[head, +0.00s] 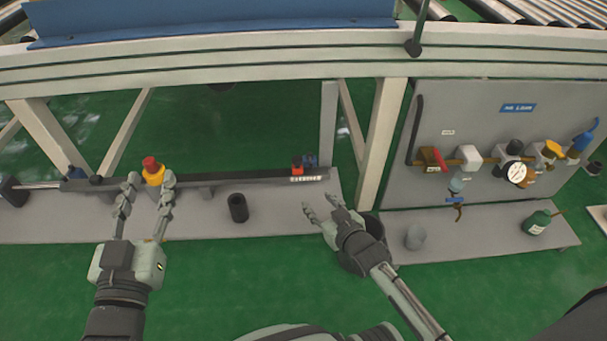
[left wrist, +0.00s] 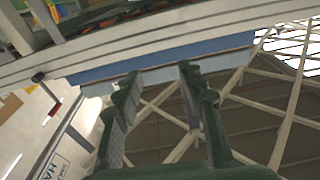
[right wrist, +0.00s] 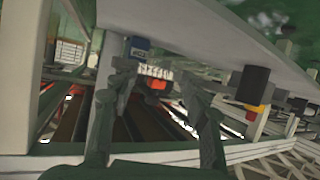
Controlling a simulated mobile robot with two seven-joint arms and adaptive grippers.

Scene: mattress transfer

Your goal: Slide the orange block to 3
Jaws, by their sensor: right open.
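A small orange-red block (head: 297,165) sits on the dark rail (head: 240,177) near its right end, beside a pale printed scale (head: 306,178). It also shows in the right wrist view (right wrist: 158,85), by the white scale marks; I cannot read the numbers. My left gripper (head: 149,182) is open, its fingertips on either side of a yellow knob with a red top (head: 152,172); I cannot tell whether they touch it. My left fingers are apart and empty in the left wrist view (left wrist: 158,80). My right gripper (head: 320,205) is open and empty, in front of and below the block.
A black hollow cylinder (head: 238,208) stands on the grey shelf (head: 215,225) left of my right gripper. A dark round container (head: 372,240) is beside my right wrist. A valve panel (head: 480,120) stands at the right. A conveyor frame (head: 230,65) runs above the rail.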

